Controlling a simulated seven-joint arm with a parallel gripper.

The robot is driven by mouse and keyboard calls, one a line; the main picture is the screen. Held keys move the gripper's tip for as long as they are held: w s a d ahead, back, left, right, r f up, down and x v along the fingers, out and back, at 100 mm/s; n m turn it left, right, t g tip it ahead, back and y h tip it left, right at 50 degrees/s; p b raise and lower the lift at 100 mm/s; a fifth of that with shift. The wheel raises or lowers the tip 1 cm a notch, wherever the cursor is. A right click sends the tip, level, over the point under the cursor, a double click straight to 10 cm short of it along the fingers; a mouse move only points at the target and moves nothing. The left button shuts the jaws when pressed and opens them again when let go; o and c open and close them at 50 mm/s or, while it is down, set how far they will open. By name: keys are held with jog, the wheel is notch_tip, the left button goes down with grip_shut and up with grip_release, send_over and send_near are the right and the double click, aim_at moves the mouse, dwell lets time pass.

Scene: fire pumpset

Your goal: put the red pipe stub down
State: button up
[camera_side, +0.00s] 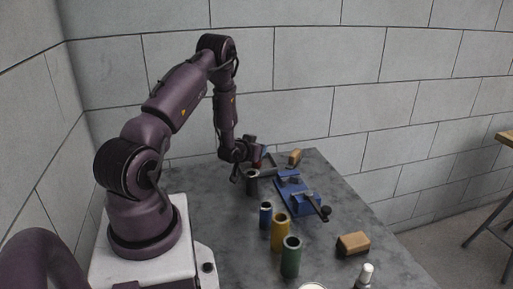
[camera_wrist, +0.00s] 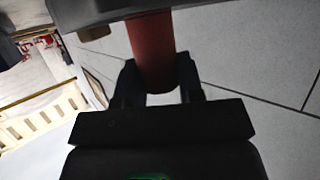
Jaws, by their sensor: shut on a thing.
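The red pipe stub (camera_wrist: 152,50) is between the two dark fingers of my gripper (camera_wrist: 158,84) in the wrist view. My gripper is shut on it, and the stub's upper end is cut off by a dark shape at the top of the view. In the side view my gripper (camera_side: 247,165) is over the far part of the grey table (camera_side: 225,236).
A dark grey pipe (camera_side: 252,184) stands just below my gripper in the picture. Wooden blocks (camera_side: 353,244) and a small bottle (camera_side: 365,276) are rightward.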

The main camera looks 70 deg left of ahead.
jog(key=shift+f, duration=0.15)
jog(key=o, duration=1)
jog(key=shift+o, duration=0.2)
